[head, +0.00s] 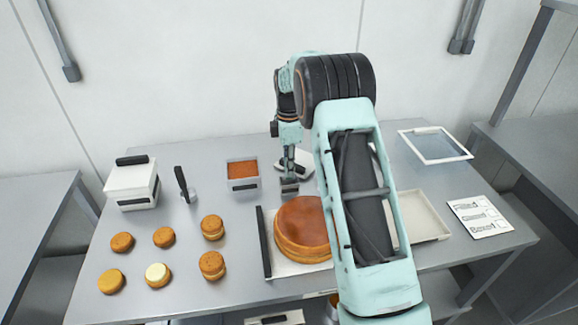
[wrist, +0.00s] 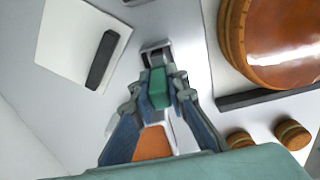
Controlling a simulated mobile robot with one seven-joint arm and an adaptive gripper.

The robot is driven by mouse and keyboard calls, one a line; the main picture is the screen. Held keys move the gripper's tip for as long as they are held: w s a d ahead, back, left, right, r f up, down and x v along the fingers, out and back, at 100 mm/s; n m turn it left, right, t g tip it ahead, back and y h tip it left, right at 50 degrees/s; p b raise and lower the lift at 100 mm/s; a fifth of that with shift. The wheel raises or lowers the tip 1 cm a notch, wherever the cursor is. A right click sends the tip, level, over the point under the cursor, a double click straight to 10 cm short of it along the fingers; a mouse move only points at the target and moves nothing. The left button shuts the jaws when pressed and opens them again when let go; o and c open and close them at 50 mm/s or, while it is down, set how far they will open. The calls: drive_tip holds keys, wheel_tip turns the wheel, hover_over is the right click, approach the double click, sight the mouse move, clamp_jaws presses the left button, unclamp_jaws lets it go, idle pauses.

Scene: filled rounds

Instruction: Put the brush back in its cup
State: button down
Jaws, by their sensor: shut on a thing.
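My gripper (head: 289,172) points down behind the large cake, shut on a slim green piece (wrist: 157,88) that I take to be the brush's handle. A small grey square piece with a dark face (wrist: 155,50) shows past the fingertips; it also shows below my gripper in the head view (head: 289,187). I cannot tell whether it is the brush's head or a separate holder, nor whether it touches the table. A small pale cup (head: 189,197) stands at the left with a black-handled tool (head: 181,179) leaning in it.
The large brown cake (head: 301,222) sits on a board with a black edge bar (head: 264,243). An orange-filled tub (head: 242,184) is left of my gripper; a white plate with a black bar (wrist: 72,38) lies close by. A white box (head: 131,186) and several small cakes (head: 164,237) are left.

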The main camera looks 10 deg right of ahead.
drive_tip(key=shift+f, duration=0.2)
drive_tip(key=c, duration=1.9)
unclamp_jaws()
wheel_tip(320, 180, up, 12)
drive_tip(key=shift+r+b, duration=0.2)
drive_tip(key=shift+b, duration=0.25)
